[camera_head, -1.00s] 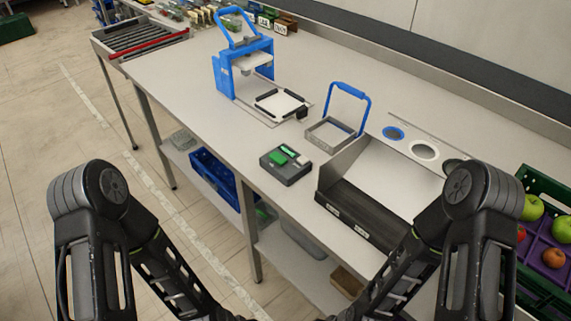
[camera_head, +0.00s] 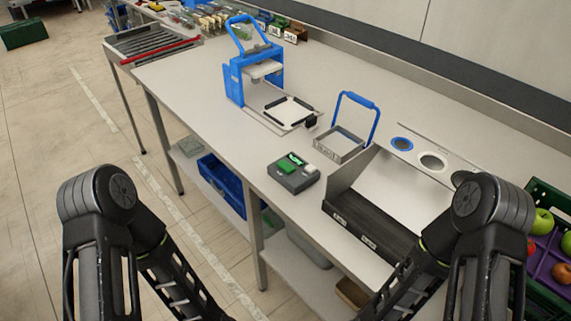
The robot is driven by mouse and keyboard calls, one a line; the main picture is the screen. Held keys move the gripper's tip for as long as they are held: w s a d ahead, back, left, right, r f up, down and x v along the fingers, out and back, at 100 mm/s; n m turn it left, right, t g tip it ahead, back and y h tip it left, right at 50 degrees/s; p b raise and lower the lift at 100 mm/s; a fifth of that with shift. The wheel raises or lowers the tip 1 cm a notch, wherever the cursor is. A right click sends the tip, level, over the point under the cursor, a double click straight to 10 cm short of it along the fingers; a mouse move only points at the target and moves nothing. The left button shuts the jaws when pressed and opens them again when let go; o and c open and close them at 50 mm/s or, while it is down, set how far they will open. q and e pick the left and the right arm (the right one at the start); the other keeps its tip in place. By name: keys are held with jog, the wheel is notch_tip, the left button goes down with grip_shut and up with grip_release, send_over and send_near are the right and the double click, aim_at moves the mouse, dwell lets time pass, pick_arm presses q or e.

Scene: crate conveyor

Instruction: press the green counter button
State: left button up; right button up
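A small dark grey counter box (camera_head: 294,174) sits on the workbench near its front edge, in the middle of the view. Its green button (camera_head: 287,166) is on the top face, left of centre. A small green display and a pale patch show beside the button. Nothing touches the box. My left arm comes in at the lower left and my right arm at the lower right. Both run down out of the picture, so neither gripper shows.
A blue press (camera_head: 251,75) stands behind the box, with a white plate (camera_head: 289,111) before it. A grey tray with a blue handle (camera_head: 357,109) and a metal chute (camera_head: 385,195) stand nearby. A green crate (camera_head: 545,197) holds fruit at right. Bench space left of the box is clear.

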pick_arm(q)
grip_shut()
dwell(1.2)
